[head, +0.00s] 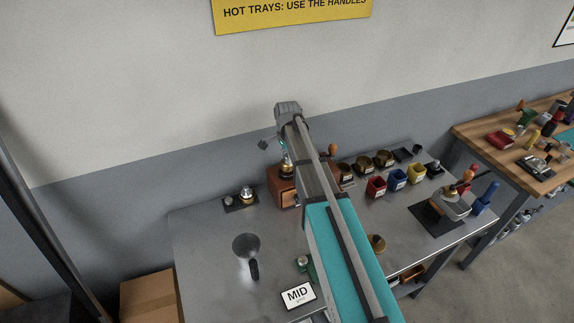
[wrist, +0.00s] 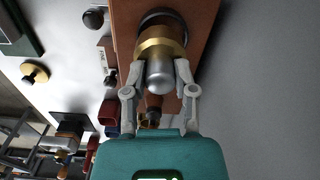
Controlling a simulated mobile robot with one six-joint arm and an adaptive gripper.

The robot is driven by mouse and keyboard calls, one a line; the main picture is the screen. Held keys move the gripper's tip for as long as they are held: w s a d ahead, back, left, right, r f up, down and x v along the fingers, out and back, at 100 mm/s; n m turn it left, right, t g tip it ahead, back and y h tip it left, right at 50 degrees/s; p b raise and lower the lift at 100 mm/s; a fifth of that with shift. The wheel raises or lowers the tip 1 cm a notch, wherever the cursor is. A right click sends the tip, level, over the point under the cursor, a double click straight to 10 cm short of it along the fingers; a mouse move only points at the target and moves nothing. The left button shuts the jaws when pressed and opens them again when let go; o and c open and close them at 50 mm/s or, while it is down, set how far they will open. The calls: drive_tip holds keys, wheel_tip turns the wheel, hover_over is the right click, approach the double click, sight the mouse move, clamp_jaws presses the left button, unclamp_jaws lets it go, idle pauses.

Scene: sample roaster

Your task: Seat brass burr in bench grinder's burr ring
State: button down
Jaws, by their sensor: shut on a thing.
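In the wrist view my gripper (wrist: 160,77) is shut on the brass burr (wrist: 158,47), with a fingertip at each side of its rounded silver top. The burr is in line with the dark burr ring (wrist: 165,16) on the wooden bench grinder (wrist: 200,22). I cannot tell whether the burr is inside the ring or just above it. In the head view the grinder (head: 283,187) stands at the back of the metal bench, left of my arm. There the gripper is small and partly hidden by my arm.
Red, blue and yellow bins (head: 397,178) stand to the right.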

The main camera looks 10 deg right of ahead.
drive_tip(key=shift+w+f+b, duration=0.25)
drive_tip(key=shift+f+b, duration=0.1)
drive_tip(key=shift+f, duration=0.2)
drive_tip(key=shift+f+b, duration=1.2)
drive_tip(key=shift+f, duration=0.05)
drive_tip(key=shift+c, duration=2.1)
unclamp_jaws()
drive_tip(key=shift+f, duration=0.1)
wheel_tip(320, 180, up, 12)
drive_tip(key=p, duration=1.2)
drive_tip(key=shift+s, duration=0.1)
